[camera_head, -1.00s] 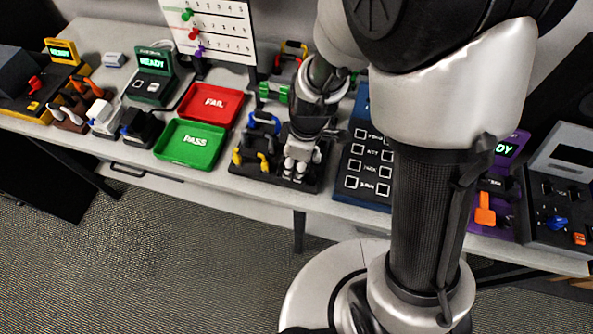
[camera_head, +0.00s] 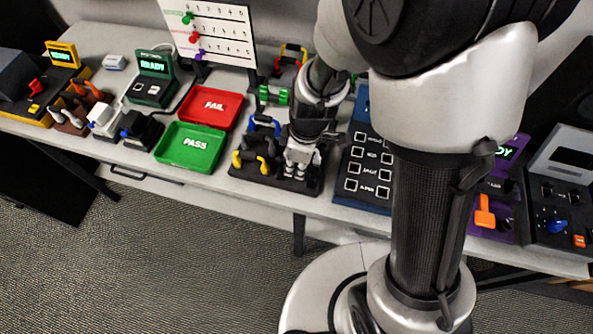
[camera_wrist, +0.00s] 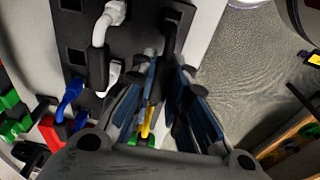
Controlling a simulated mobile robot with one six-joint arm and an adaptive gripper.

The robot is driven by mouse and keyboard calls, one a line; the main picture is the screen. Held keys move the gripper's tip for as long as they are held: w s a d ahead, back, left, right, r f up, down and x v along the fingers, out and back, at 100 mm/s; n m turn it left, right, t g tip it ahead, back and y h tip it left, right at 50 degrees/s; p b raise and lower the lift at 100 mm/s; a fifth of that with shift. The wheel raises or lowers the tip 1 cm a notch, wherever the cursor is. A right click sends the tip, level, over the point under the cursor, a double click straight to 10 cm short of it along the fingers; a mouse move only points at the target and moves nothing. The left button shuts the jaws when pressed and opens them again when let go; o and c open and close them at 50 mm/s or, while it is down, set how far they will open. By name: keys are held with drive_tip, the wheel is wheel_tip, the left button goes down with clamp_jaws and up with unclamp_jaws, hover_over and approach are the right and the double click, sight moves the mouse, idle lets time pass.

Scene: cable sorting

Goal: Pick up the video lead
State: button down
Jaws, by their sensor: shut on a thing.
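My gripper (camera_wrist: 169,66) is shut on a dark lead (camera_wrist: 173,22), whose black end runs down between the two fingertips in the wrist view. In the head view my gripper (camera_head: 299,168) is low over the right part of the black lead rack (camera_head: 275,180). The rack also shows in the wrist view (camera_wrist: 75,22). A white lead (camera_wrist: 99,35) curves over the rack beside the fingers. No readable mark tells which lead is the video lead. The fingers and wrist hide part of the held lead.
Blue (camera_head: 263,124) and yellow (camera_head: 238,160) leads stand close left of my gripper. A red FAIL tray (camera_head: 212,107) and a green PASS tray (camera_head: 190,147) lie further left. A dark blue key panel (camera_head: 366,165) is close on the right. The table's front edge is near.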

drive_tip(key=shift+r, duration=0.15)
wheel_tip(320, 180, up, 23)
drive_tip(key=p, duration=0.8)
drive_tip(key=shift+p, duration=0.4)
drive_tip(key=shift+f, duration=0.2)
